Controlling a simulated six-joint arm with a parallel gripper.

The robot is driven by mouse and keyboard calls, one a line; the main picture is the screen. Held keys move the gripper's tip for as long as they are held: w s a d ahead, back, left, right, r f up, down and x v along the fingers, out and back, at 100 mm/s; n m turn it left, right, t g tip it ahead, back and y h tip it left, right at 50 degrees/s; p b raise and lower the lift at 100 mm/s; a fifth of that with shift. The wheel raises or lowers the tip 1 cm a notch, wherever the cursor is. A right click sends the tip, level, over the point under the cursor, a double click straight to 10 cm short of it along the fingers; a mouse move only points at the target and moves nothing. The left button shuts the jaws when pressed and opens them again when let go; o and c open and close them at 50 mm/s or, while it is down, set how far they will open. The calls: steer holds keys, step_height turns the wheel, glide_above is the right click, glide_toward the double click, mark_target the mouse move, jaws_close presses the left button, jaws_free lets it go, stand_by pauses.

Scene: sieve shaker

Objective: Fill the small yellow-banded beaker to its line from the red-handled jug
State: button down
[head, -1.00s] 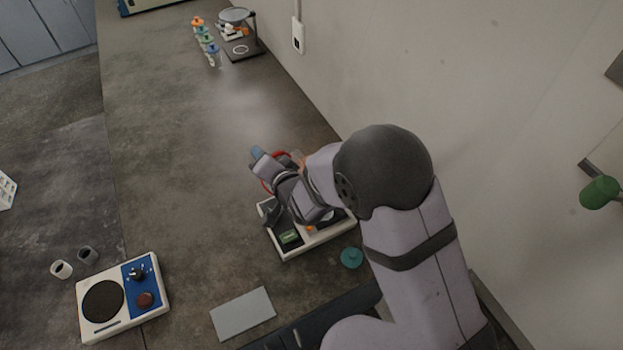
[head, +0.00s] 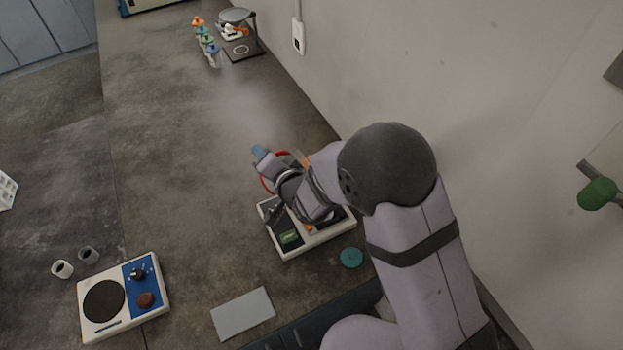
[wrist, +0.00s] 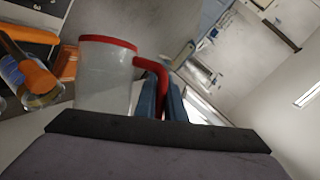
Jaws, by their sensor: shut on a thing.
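The red-handled jug (wrist: 105,78) is a cloudy, see-through vessel with a red rim. In the wrist view my gripper (wrist: 162,95) is shut on its red handle, with one blue finger on each side. The jug looks tilted, and I cannot tell its liquid level. In the head view my gripper (head: 262,154) is above the bench, with red parts of the jug (head: 266,184) showing beside it.
A white-framed device (head: 300,245) with a green display lies under my wrist. A teal disc (head: 351,257) and a grey plate (head: 243,313) lie nearby. A hotplate-like unit (head: 125,297) and two small cups are at lower left. Capped bottles stand far back; the middle bench is clear.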

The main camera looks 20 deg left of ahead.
steer(key=shift+w+d+r+m+y+p, duration=0.1)
steer(key=shift+d+r+m+y+p, duration=0.05)
steer(key=shift+r+m+p, duration=0.15)
steer(key=shift+w+d+r+m+y+p, duration=0.1)
steer(key=shift+r+y+p, duration=0.1)
steer(key=shift+r, duration=0.2)
stand_by(1.2)
steer(key=shift+w+d+m+y, duration=0.15)
steer(key=shift+d+m+y, duration=0.1)
steer(key=shift+m, duration=0.15)
stand_by(2.6)
steer(key=shift+s+a+f+n+h+b, duration=0.3)
steer(key=shift+f+n+b, duration=0.1)
steer(key=shift+f+b, duration=0.1)
steer(key=shift+s+a+f+n+h+b, duration=0.2)
steer(key=shift+a+f+n+b, duration=0.1)
steer(key=shift+f+n+b, duration=0.15)
steer(key=shift+a+n, duration=0.1)
steer(key=shift+n, duration=0.15)
steer(key=shift+h, duration=0.3)
